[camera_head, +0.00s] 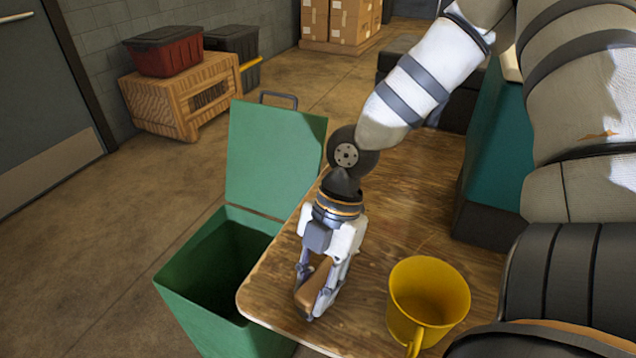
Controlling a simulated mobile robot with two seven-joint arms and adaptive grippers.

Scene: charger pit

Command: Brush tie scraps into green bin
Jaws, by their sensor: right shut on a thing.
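The green bin (190,305) stands on the floor beside the table's left edge. Its lid (272,160) is open and tipped up at the back, and its inside is dark. My right gripper (318,291) points down over the table's front left corner, close to the bin. It is shut on a brown, wooden-looking thing, which looks like the brush (313,287); its underside is hard to make out. I cannot make out any tie scraps. My left gripper is not in view.
A yellow mug (427,300) stands on the wooden table (400,215), right of my gripper. A teal and black box-like thing (490,165) stands at the right. A wooden crate (165,100) with a red tub (165,52) is on the floor behind. The table between gripper and mug is clear.

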